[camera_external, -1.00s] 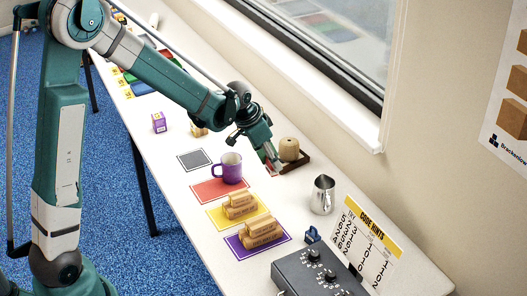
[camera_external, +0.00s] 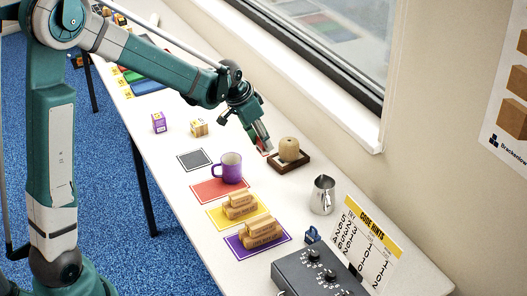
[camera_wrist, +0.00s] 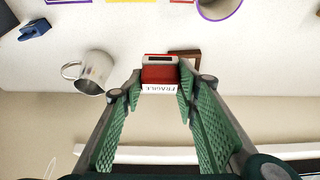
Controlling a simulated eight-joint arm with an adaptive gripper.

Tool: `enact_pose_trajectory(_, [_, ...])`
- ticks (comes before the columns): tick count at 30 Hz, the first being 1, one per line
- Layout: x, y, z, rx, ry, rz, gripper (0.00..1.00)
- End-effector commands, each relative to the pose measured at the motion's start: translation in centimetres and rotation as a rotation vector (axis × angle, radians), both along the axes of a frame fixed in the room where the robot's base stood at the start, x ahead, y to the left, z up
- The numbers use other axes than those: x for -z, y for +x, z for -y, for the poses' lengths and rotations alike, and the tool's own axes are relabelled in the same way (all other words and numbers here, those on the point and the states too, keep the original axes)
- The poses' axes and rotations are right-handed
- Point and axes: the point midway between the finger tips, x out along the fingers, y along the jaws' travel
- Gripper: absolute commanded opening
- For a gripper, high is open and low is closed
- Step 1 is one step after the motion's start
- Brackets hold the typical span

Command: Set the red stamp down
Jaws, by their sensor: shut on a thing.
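The red stamp (camera_wrist: 160,73), with a white FRAGILE label, is clamped between my gripper's two green fingers (camera_wrist: 158,92) in the wrist view. In the external view my gripper (camera_external: 263,143) points down at the left edge of a small dark wooden tray (camera_external: 279,171). The stamp is small and partly hidden by the fingers there, and it appears to be held above the table. The tray's corner also shows behind the stamp in the wrist view (camera_wrist: 186,53).
A twine ball (camera_external: 289,149) sits in the tray. A purple mug (camera_external: 228,168) stands on the red mat (camera_external: 207,193). Wooden blocks rest on yellow and purple mats. A metal pitcher (camera_external: 323,195) stands to the right. The grey mat (camera_external: 194,159) is bare.

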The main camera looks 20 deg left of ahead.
Motion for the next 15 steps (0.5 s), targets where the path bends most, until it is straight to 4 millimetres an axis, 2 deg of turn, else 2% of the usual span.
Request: enact_pose_trajectory(15, [0.0, 6.5, -12.4, -0.172, 0.000, 0.000, 0.19])
